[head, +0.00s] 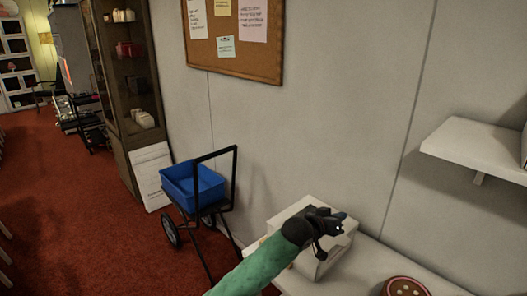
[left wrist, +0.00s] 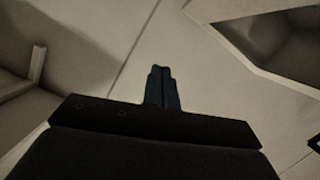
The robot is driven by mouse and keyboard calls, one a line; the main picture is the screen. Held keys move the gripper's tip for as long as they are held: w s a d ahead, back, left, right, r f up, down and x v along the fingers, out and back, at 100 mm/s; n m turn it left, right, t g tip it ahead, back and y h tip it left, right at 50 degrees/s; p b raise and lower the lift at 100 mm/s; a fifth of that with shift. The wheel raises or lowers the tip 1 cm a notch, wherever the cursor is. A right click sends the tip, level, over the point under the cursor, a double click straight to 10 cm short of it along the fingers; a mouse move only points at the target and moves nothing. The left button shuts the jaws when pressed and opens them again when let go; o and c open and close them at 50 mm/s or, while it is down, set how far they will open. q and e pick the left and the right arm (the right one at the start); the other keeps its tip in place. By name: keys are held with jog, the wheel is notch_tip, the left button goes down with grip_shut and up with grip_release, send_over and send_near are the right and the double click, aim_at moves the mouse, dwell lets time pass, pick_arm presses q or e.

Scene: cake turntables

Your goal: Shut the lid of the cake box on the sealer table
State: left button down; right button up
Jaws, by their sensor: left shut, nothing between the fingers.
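The white cake box (head: 340,252) stands on the white sealer table (head: 376,272) against the wall. My left gripper (head: 340,226) is over the box's top in the head view, its dark fingers shut and empty. My gripper and green-sleeved arm hide part of the box, so I cannot tell how its lid stands or whether I touch it. In the left wrist view the shut fingers (left wrist: 162,86) point toward a pale surface. My right gripper is not in view.
A red round item (head: 405,287) sits on the table to the right. A white wall shelf (head: 475,146) juts out at the upper right. A black cart with a blue bin (head: 193,186) stands left of the table. Red carpet is open at left.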

aim_at(348, 239)
pick_arm(q)
notch_tip(348, 239, down, 9)
jog(key=s+d+m+t+y+b, duration=0.1)
jog(key=m+b, duration=0.1)
jog(key=m, duration=0.1)
jog(key=shift+s+d+f, duration=0.2)
jog(key=shift+s+d, duration=0.15)
jog(key=shift+s, duration=0.05)
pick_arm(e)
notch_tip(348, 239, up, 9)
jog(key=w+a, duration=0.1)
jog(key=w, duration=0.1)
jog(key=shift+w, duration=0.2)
pick_arm(q)
jog(key=shift+r, duration=0.1)
